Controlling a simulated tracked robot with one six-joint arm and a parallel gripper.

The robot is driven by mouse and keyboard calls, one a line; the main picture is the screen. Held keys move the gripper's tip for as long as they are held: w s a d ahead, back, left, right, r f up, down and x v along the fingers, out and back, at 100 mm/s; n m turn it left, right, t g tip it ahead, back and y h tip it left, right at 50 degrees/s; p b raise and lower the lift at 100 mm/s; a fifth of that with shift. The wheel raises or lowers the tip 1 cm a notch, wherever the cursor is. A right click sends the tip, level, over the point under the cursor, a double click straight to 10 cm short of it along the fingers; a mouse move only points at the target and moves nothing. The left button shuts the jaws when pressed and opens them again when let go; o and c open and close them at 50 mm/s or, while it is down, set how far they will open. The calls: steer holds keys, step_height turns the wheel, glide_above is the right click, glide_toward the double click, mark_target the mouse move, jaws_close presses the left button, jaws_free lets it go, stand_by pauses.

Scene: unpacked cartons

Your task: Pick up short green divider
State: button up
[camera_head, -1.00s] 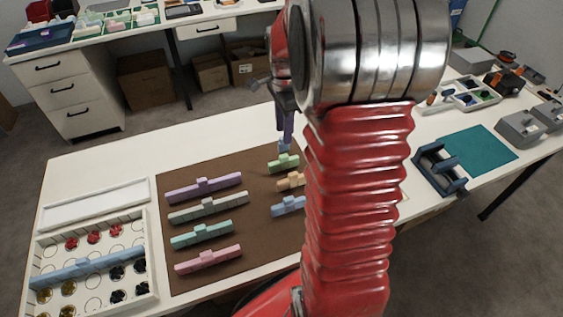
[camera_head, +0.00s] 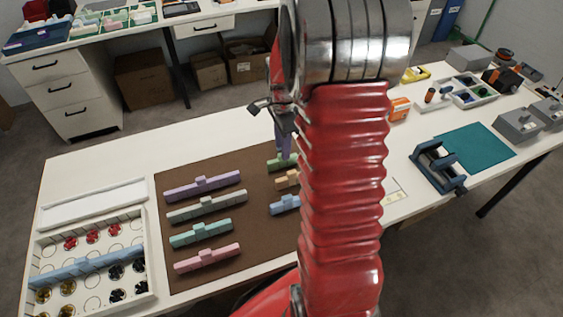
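The short green divider (camera_head: 279,164) lies on the brown mat (camera_head: 243,258), at the top of the column of short dividers. Its right end is close to my red arm, and it looks shaded. My gripper (camera_head: 284,156) points down with its fingertips at the raised middle of this divider. They look in line with it, but I cannot tell whether they touch it or how wide the fingers are spread. A short orange divider (camera_head: 286,180) and a short blue divider (camera_head: 284,204) lie below it, partly near my arm.
Long dividers in purple (camera_head: 203,187), grey-green (camera_head: 207,207), teal (camera_head: 201,233) and pink (camera_head: 207,257) lie on the mat's left. A white compartment box (camera_head: 151,262) stands at left. A dark blue stand (camera_head: 438,167) is right of my arm.

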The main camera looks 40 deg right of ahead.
steer(key=shift+f, duration=0.4)
steer(key=shift+w+d+f, duration=0.1)
steer(key=shift+f, duration=1.2)
steer(key=shift+w+f, duration=0.1)
steer(key=shift+f, duration=1.2)
steer(key=shift+c, duration=0.7)
jaws_close()
